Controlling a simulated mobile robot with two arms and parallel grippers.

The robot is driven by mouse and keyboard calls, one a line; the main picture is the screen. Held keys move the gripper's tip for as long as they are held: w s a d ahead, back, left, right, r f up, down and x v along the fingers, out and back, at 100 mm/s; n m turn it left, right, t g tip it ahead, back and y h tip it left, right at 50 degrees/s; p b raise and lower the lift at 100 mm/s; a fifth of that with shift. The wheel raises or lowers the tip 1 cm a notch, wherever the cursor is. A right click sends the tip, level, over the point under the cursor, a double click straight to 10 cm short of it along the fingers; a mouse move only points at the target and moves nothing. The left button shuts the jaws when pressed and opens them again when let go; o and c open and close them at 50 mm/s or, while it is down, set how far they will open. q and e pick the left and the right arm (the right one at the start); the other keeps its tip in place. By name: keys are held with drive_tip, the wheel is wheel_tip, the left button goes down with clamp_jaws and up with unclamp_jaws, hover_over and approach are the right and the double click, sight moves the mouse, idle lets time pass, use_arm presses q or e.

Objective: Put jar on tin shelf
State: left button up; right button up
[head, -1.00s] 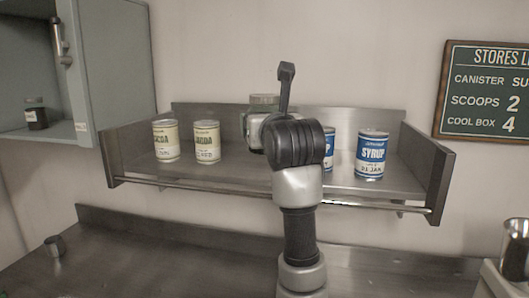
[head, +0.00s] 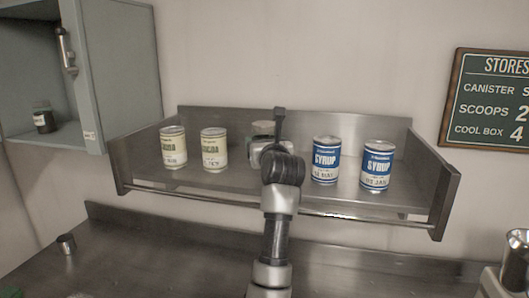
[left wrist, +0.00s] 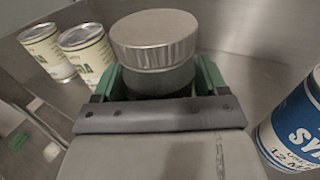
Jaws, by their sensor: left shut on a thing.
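The jar shows its grey metal lid (left wrist: 155,38) in the left wrist view, between the green fingers of my left gripper (left wrist: 158,84). In the head view the jar (head: 263,128) is over the middle of the tin shelf (head: 345,205), mostly hidden behind my left gripper (head: 266,148), which is shut on it. The jar looks upright. Whether its base touches the shelf is hidden. My right gripper is in neither view.
Two cream tins (head: 173,148) (head: 214,150) stand left of the jar, and two blue syrup tins (head: 326,160) (head: 377,165) stand right. A rail (head: 345,216) runs along the shelf front. An open cabinet (head: 125,80) is at left. A small metal cup (head: 66,244) is on the counter below.

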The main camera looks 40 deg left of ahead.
use_arm(q)
wheel_tip(320, 180, down, 3)
drive_tip(key=shift+s+r+p, duration=0.1)
drive_tip(key=shift+p, duration=0.6)
drive_tip(key=shift+a+f, duration=0.1)
drive_tip(key=shift+f, duration=0.15)
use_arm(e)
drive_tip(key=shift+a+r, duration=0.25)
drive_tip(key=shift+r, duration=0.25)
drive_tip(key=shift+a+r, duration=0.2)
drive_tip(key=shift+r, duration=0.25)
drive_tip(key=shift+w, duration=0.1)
use_arm(q)
drive_tip(key=shift+f, duration=0.15)
drive_tip(key=o, duration=1)
drive_tip(key=shift+d, duration=0.2)
drive_tip(key=shift+c, duration=0.2)
drive_tip(key=shift+o, duration=1.3)
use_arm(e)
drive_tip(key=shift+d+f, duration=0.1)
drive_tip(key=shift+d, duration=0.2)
